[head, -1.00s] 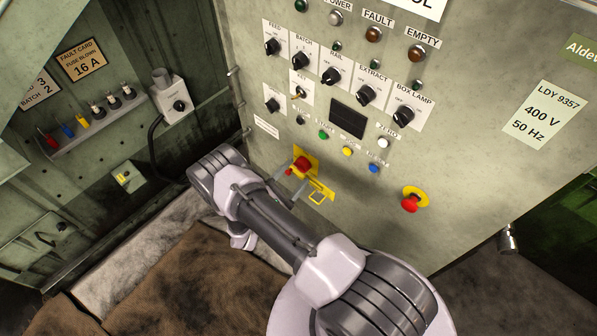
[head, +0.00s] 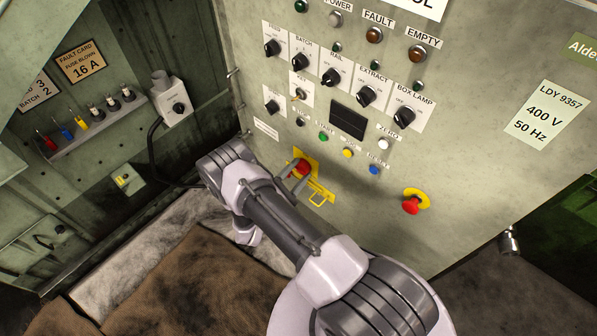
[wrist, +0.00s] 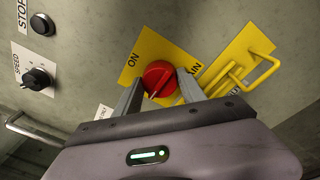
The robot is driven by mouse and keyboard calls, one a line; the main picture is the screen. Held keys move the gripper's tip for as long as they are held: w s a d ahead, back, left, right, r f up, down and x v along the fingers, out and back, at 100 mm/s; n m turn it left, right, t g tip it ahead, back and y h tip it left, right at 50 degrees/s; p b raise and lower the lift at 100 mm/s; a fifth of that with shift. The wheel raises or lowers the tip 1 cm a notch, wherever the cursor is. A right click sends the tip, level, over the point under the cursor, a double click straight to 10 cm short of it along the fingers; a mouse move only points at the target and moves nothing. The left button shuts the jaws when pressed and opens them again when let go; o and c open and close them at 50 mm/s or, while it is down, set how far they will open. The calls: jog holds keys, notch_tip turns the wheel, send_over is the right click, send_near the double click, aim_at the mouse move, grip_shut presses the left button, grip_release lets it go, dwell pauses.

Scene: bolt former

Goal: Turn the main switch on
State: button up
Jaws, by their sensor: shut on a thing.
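The main switch is a red rotary knob (wrist: 160,77) on a yellow plate (wrist: 148,48) marked "ON" and "MAIN" in the wrist view. In the head view the red knob (head: 302,167) sits low on the grey panel. My gripper (wrist: 160,85) has one finger on each side of the knob and is shut on it. In the head view my gripper (head: 293,172) reaches the knob from the lower left. A pale mark on the knob points down and left, away from the "ON" label. The fingers hide the lower part of the plate.
A yellow hasp (wrist: 240,75) stands out just right of the knob. A black speed knob (wrist: 37,78) and a metal handle (wrist: 30,130) are at the left. A red emergency button (head: 411,205) is farther right on the panel, below several push buttons.

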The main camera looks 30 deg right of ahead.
jog(key=shift+m, duration=0.3)
jog(key=shift+w+f+m+g+h+b, duration=0.2)
jog(key=shift+m+b, duration=0.6)
jog(key=shift+m, duration=2.2)
jog(key=shift+s+r+m+g+h+b, duration=0.15)
jog(key=shift+m+h+b, duration=0.45)
jog(key=shift+m, duration=2.4)
jog(key=shift+w+f+m+g+h+b, duration=0.2)
jog(key=shift+m+b, duration=0.8)
jog(key=shift+m, duration=2)
jog(key=shift+r+m, duration=0.1)
jog(key=shift+m, duration=0.2)
jog(key=o, duration=1.4)
jog(key=shift+s+a, duration=0.1)
jog(key=shift+c, duration=0.2)
